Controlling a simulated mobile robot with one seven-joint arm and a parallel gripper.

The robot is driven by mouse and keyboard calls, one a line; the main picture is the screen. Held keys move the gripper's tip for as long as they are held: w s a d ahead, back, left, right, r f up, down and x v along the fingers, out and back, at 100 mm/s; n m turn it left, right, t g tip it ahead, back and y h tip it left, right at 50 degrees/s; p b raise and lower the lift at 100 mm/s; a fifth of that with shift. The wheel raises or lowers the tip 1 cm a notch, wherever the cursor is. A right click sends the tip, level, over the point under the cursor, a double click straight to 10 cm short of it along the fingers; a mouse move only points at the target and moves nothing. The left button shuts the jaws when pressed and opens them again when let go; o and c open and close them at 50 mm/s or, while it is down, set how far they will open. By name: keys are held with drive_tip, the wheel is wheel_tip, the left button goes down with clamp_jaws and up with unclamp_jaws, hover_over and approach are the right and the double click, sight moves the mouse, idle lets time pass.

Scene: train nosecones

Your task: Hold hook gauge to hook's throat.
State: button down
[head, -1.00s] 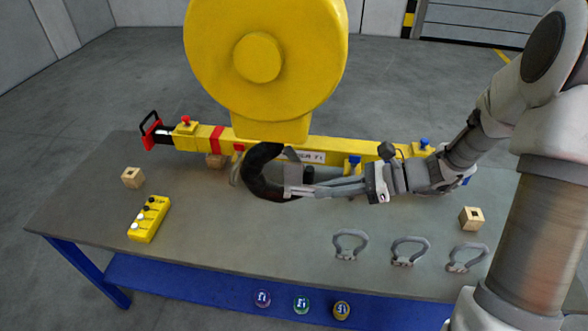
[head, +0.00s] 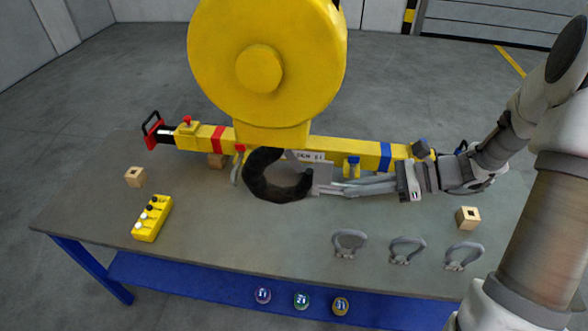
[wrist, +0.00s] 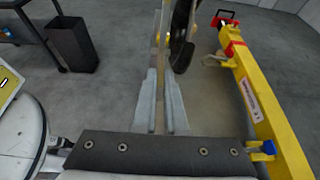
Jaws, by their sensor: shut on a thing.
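The black hook (head: 262,188) hangs below the yellow block and large yellow wheel (head: 215,55), its open side facing right. My gripper (head: 328,188) is to the right of the hook, shut on the hook gauge (head: 322,175), a thin grey plate held upright. The plate is at the hook's opening in the head view; whether it touches the hook I cannot tell. In the wrist view the gauge (wrist: 162,45) shows edge-on between my fingers (wrist: 163,110), with the dark hook (wrist: 183,45) just to its right.
A yellow beam (head: 345,150) with clamps runs behind the hook. Three grey shackle-like loops (head: 407,250) are at the table's front right. A yellow control box (head: 152,218) and a wooden block (head: 135,177) are at left, another block (head: 468,217) at right. The middle front is clear.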

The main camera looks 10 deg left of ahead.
drive_tip(key=shift+p+v, duration=0.95)
drive_tip(key=shift+v, duration=1.8)
